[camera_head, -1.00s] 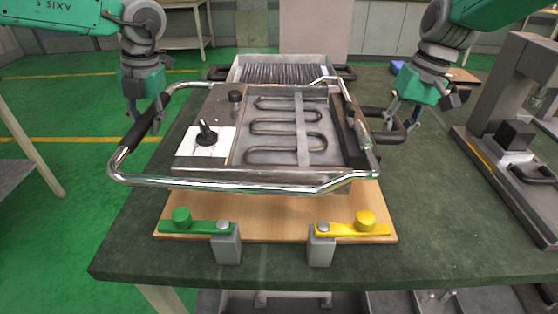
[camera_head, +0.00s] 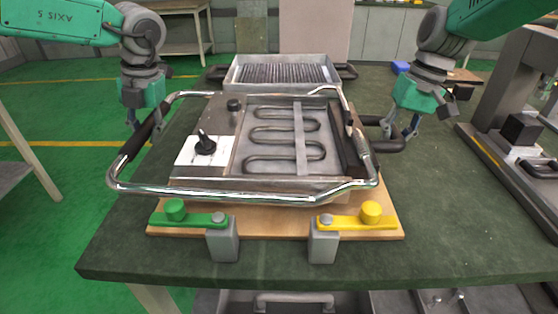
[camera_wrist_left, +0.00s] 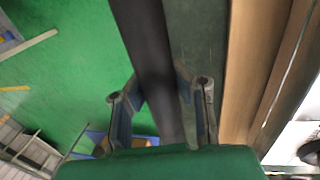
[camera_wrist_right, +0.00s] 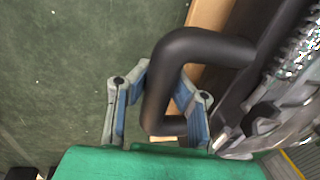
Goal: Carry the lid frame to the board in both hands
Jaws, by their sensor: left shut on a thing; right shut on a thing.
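The lid frame (camera_head: 240,193) is a chrome tube frame around a metal plate with a looped heating element (camera_head: 285,150) and a black knob (camera_head: 205,145). It lies roughly level over the wooden board (camera_head: 275,222), hiding most of it; I cannot tell whether they touch. My left gripper (camera_head: 141,128) is shut on the black grip on the frame's left side, and its fingers flank this grip (camera_wrist_left: 150,60) in the left wrist view. My right gripper (camera_head: 402,132) is shut on the black handle on the right side, also in the right wrist view (camera_wrist_right: 185,85).
The board's front edge carries a green clamp bar (camera_head: 190,218) and a yellow clamp bar (camera_head: 350,222) on grey blocks. A metal tray with a dark grill (camera_head: 285,75) stands behind the frame. A grey machine (camera_head: 510,110) stands at right. The table is clear between.

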